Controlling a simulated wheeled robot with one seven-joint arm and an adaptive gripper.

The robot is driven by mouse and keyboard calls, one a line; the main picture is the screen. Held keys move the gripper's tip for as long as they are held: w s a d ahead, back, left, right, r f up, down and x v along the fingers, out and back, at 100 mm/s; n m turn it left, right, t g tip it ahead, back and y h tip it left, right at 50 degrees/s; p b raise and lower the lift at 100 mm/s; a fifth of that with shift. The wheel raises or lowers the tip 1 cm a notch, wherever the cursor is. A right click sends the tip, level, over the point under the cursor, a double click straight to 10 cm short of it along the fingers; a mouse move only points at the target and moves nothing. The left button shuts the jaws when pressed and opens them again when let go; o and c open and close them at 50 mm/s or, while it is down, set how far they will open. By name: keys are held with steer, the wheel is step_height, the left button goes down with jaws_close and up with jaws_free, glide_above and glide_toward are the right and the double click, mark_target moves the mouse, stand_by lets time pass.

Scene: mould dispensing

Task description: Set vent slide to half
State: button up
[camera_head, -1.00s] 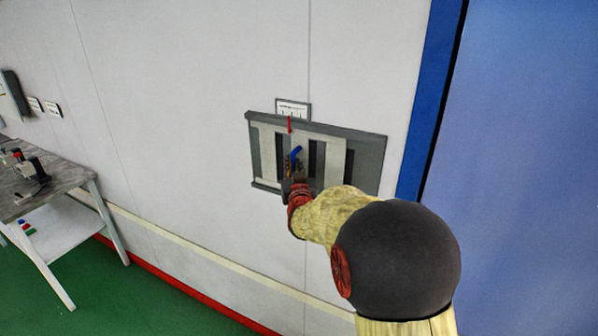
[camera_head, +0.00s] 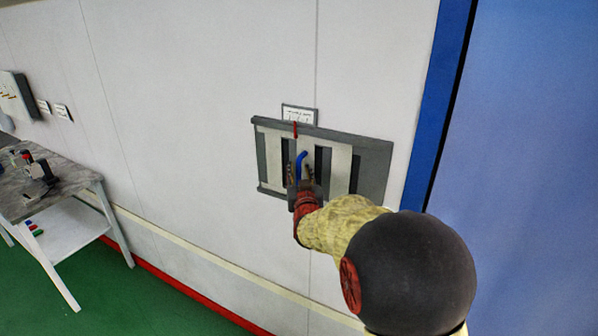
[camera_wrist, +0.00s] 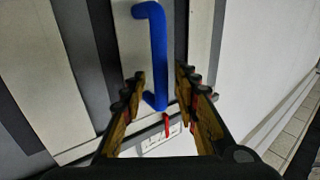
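The vent slide is a pale slotted plate (camera_head: 340,170) in a grey wall frame (camera_head: 375,160), with dark gaps between its strips. Its blue bar handle (camera_head: 300,163) also shows in the wrist view (camera_wrist: 155,50). A red pointer (camera_head: 295,129) stands at the frame's top edge, just under a small white marked label (camera_head: 299,115); the label's marks are too small to read. My gripper (camera_head: 300,178) is open, its two fingers (camera_wrist: 160,82) on either side of the handle's line. The handle lies between or just beyond the fingertips; contact cannot be told.
A table (camera_head: 62,183) with dark tools stands at the left wall. A blue door-like panel (camera_head: 525,150) with a blue frame edge is right of the vent. The wall around the vent is clear.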

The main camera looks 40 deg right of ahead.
steer(key=v, duration=1.1)
